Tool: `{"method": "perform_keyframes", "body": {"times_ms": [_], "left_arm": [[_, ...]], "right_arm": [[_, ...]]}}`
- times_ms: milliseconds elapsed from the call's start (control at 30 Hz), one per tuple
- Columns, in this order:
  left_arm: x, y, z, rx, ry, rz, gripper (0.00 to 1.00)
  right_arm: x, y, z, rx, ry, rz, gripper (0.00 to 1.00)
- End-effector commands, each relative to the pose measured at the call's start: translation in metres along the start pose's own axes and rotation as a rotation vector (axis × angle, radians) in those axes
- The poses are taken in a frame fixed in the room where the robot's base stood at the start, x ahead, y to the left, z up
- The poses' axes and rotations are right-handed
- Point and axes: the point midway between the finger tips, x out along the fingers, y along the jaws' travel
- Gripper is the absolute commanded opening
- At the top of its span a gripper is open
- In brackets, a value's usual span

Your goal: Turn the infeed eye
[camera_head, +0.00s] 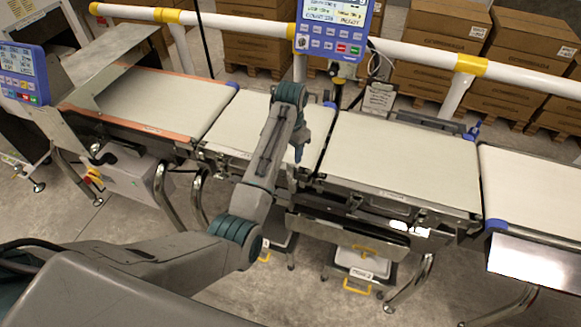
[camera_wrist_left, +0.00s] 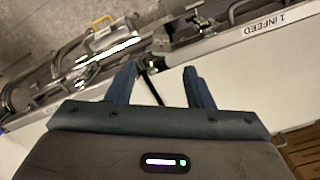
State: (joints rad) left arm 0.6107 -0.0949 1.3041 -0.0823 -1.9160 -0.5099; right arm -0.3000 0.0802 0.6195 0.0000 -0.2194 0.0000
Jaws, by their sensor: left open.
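My left gripper (camera_head: 299,156) hangs pointing down over the front part of the infeed belt (camera_head: 231,122), near the gap to the middle belt. In the left wrist view its two blue-grey fingers (camera_wrist_left: 160,70) stand apart with nothing gripped between them. The label "1 INFEED" (camera_wrist_left: 265,27) is on the belt's edge to the right of the fingers. A thin dark part (camera_wrist_left: 151,88) shows beyond and between the fingers; I cannot tell whether it is the infeed eye. I cannot make out the eye surely in either view. My right gripper is out of view.
The middle belt (camera_head: 400,160) is bare. A blue control panel (camera_head: 334,28) stands behind the belts by a white rail (camera_head: 410,55). A metal hood (camera_head: 113,62) covers part of the left belt. Stacked cartons (camera_head: 441,35) stand behind. Yellow-handled bins (camera_head: 357,265) sit below.

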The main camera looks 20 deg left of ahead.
Motion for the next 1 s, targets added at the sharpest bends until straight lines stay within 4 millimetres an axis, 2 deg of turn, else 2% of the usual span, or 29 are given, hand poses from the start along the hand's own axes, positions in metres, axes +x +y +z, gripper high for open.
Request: {"method": "perform_keyframes", "body": {"times_ms": [300,500,700,933,1000], "left_arm": [[0.058,0.0,0.002,-0.002,-0.005,0.002,0.47],[0.087,0.0,0.001,-0.002,-0.003,0.001,0.47],[0.098,0.0,0.001,-0.003,0.0,0.0,0.47],[0.099,0.0,0.001,-0.003,0.0,0.0,0.47],[0.099,0.0,0.001,-0.003,0.0,-0.001,0.34]], "right_arm": [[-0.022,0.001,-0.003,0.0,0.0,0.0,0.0],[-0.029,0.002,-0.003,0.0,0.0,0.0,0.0],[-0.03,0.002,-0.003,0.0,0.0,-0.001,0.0],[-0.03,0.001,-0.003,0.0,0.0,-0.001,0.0],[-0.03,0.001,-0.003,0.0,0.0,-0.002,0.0]]}}
